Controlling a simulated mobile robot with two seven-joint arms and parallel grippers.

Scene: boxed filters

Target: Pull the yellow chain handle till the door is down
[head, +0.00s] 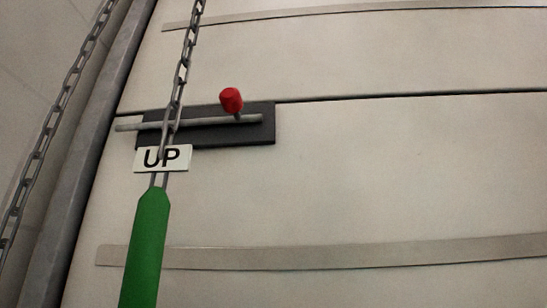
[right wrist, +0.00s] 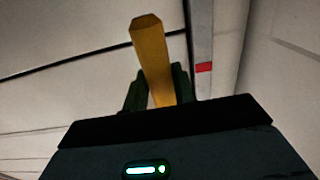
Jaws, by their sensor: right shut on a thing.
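In the right wrist view the yellow chain handle (right wrist: 151,55) stands up between the dark fingers of my right gripper (right wrist: 160,85), which is shut on it. The top end of the handle sticks out beyond the fingers, and its lower part is hidden behind the gripper body. The pale panelled door (head: 350,180) fills most of the head view, and part of it shows in the right wrist view (right wrist: 60,50). The head view does not show the yellow handle or either gripper.
A green handle (head: 146,245) hangs on a chain beside a white "UP" sign (head: 163,158). A dark latch plate (head: 255,125) carries a metal bolt with a red knob (head: 231,100). Another chain (head: 48,125) hangs at the left, by the door's side rail. A red mark (right wrist: 204,67) shows on a grey rail.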

